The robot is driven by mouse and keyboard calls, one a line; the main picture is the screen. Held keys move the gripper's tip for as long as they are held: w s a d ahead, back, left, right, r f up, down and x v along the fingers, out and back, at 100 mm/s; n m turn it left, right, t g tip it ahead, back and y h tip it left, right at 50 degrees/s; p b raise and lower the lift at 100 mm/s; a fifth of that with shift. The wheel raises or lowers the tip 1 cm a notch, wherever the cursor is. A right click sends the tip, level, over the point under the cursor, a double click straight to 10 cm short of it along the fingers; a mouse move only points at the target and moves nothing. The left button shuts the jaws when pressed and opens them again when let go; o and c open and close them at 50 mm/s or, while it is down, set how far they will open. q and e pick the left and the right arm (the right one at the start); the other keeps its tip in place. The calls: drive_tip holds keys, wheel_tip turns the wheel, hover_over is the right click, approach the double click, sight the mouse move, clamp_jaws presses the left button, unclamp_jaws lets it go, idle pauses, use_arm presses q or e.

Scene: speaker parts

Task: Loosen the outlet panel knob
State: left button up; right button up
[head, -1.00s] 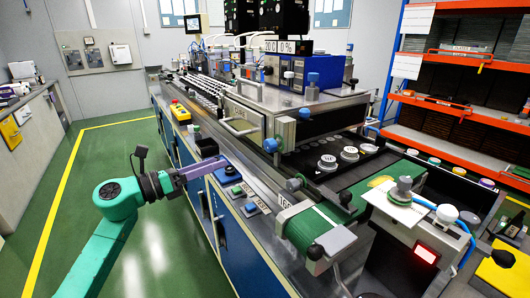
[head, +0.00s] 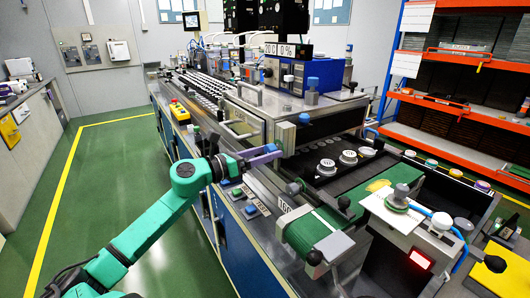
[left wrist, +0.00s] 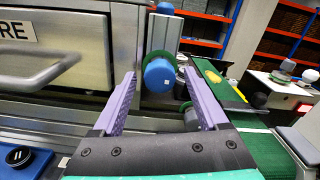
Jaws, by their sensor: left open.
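A blue round knob with a green collar (left wrist: 160,74) is mounted on the front of the machine's outlet end. It also shows in the head view (head: 270,148), just by my fingertips. My left gripper (left wrist: 157,86) is open and empty, with its purple fingers to the left and right of the knob in the wrist view. The knob appears just ahead of the fingertips or between them; I cannot tell the exact depth, and I see no contact. In the head view, the left gripper (head: 277,153) reaches right toward the machine.
A metal handle (left wrist: 40,70) is left of the knob. A green conveyor belt (head: 312,230) lies to the right, with speaker parts (head: 348,158) behind it. Green floor is clear at left.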

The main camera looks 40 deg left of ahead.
use_arm(q)
clamp_jaws()
